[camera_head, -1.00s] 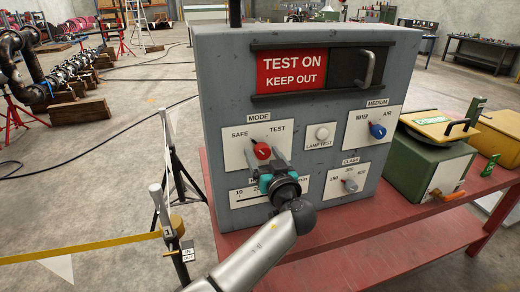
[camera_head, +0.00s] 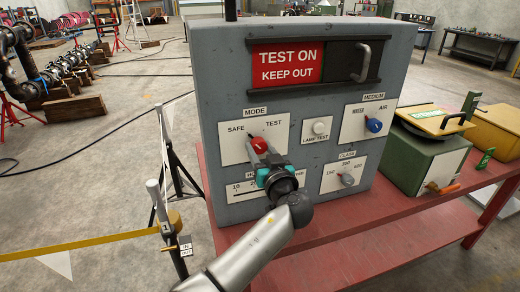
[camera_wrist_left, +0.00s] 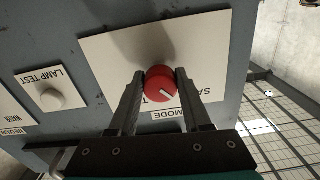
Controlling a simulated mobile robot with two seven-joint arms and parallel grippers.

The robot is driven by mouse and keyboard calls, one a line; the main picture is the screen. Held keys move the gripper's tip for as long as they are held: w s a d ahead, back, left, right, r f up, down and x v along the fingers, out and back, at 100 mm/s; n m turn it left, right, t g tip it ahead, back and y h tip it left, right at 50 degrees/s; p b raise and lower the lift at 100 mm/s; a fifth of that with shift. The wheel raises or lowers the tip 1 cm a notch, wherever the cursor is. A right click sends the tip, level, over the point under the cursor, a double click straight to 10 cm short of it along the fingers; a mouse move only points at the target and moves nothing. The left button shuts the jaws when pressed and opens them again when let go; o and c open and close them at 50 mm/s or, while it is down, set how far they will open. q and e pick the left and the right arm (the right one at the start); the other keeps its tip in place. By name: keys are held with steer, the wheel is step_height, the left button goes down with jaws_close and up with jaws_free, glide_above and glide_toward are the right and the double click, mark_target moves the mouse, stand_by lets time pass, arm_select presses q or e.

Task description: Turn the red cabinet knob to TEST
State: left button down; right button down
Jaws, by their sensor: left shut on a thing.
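The red knob (camera_head: 259,144) sits on the white MODE plate (camera_head: 234,149) of the grey cabinet, between the SAFE label at left and the TEST label at right. My left gripper (camera_head: 260,152) reaches it from below, with its fingers on either side of the knob. In the left wrist view, which is upside down, the fingers (camera_wrist_left: 160,82) are shut on the red knob (camera_wrist_left: 161,83). Its white pointer line slants to the lower right there, toward the SAFE side. The fingers partly cover the labels. My right gripper is not in view.
The cabinet (camera_head: 225,95) stands on a red table (camera_head: 340,240). A white lamp test button (camera_head: 319,128), a blue MEDIUM knob (camera_head: 375,125) and a grey CLASS knob (camera_head: 347,180) are on its face. A green box (camera_head: 425,160) stands at right.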

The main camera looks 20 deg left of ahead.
arm_select(q)
steer(key=shift+m, duration=0.3)
steer(key=m, duration=0.2)
steer(key=shift+r+m+b, duration=0.1)
steer(key=shift+m+b, duration=0.2)
steer(key=shift+b, duration=0.1)
steer(key=m, duration=0.3)
steer(key=shift+a+r+m, duration=0.1)
steer(key=shift+m, duration=0.2)
steer(key=m, duration=0.2)
steer(key=m+p, duration=0.1)
steer(key=m, duration=0.1)
steer(key=shift+r+m, duration=0.2)
steer(key=shift+m, duration=0.1)
steer(key=shift+m+p, duration=1.05)
steer(key=shift+m, duration=1.15)
steer(key=shift+c, duration=1.8)
jaws_free()
steer(key=shift+f, duration=0.1)
